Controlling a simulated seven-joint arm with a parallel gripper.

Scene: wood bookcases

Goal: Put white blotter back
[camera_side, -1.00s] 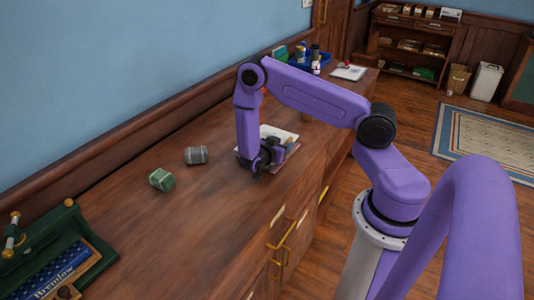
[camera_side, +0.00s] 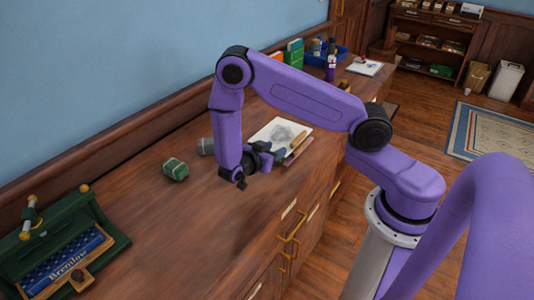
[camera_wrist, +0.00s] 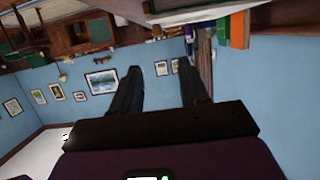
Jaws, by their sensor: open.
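A flat white sheet or pad (camera_side: 268,130) lies on the wooden counter, with a grey patch or object on top. It is the only white flat thing near my arm; I cannot tell for sure that it is the white blotter. My gripper (camera_side: 241,181) is just in front and to the left of it, above the counter, and partly hides its near edge. In the wrist view my gripper's fingers (camera_wrist: 160,70) stand apart with nothing between them, and the wall with pictures shows beyond.
A green banded cylinder (camera_side: 175,169) and a grey one (camera_side: 206,146), partly behind my arm, lie left of my gripper. Pencil-like sticks (camera_side: 297,150) lie beside the sheet. A green Bremlow stand (camera_side: 75,245) is at front left. A blue tray (camera_side: 341,52) is far back.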

